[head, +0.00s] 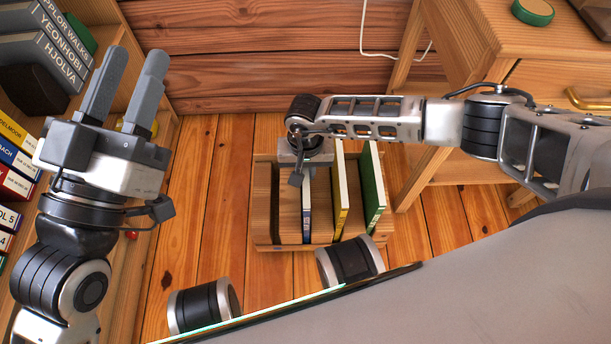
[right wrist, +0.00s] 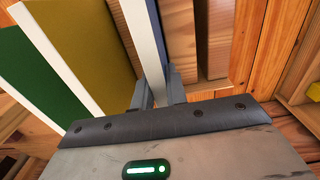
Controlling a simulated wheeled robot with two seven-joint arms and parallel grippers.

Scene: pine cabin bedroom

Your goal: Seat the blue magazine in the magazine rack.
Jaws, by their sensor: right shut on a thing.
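The wooden magazine rack (head: 262,205) stands on the floor in the middle of the head view. My right gripper (head: 305,164) points down over it, shut on the blue magazine (head: 307,215). The magazine is upright between the rack's dividers, left of a yellow magazine (head: 341,190); its top is hidden by the gripper. I cannot tell whether its lower edge touches the rack's bottom. In the right wrist view the fingers (right wrist: 158,92) grip the pale edge of the blue magazine (right wrist: 146,45). My left gripper (head: 136,55) is open and empty, raised at the left, away from the rack.
A green magazine (head: 374,185) stands right of the yellow one in the rack. A bookshelf (head: 150,75) with books is at the left. A wooden nightstand (head: 470,60) with a green-topped round item (head: 533,11) is at the right.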

